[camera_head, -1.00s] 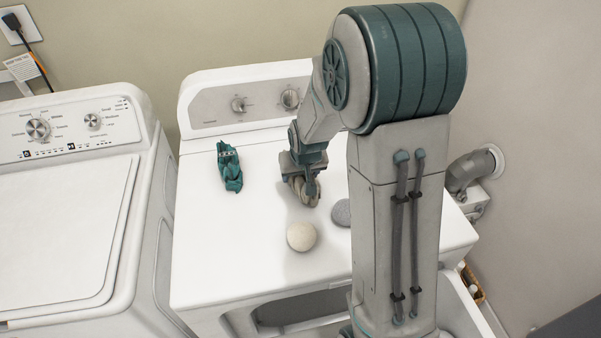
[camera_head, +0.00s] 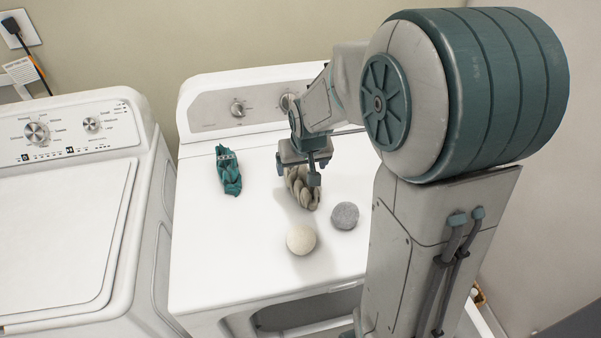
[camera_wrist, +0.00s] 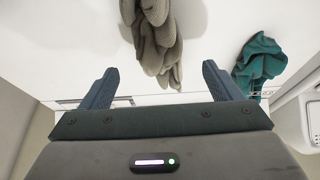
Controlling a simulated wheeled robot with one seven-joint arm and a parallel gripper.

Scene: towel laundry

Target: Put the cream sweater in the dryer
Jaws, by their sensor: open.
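The cream sweater (camera_head: 303,190) is a crumpled beige knit bundle on the white top of the dryer (camera_head: 215,260). In the wrist view the sweater (camera_wrist: 160,45) lies ahead of and between my fingertips. My gripper (camera_head: 298,173) is open and empty, just above and behind the sweater in the head view and partly hiding it; both spread fingers also show in the wrist view (camera_wrist: 158,82). I cannot tell the exact gap to the cloth. The dryer's front shows a dark opening (camera_head: 305,312), partly hidden by my arm.
A teal cloth (camera_head: 229,170) lies on the dryer top at left. A cream ball (camera_head: 301,239) and a grey ball (camera_head: 345,215) sit in front of the sweater. A washer (camera_head: 65,220) stands at left. The wall is close on the right.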

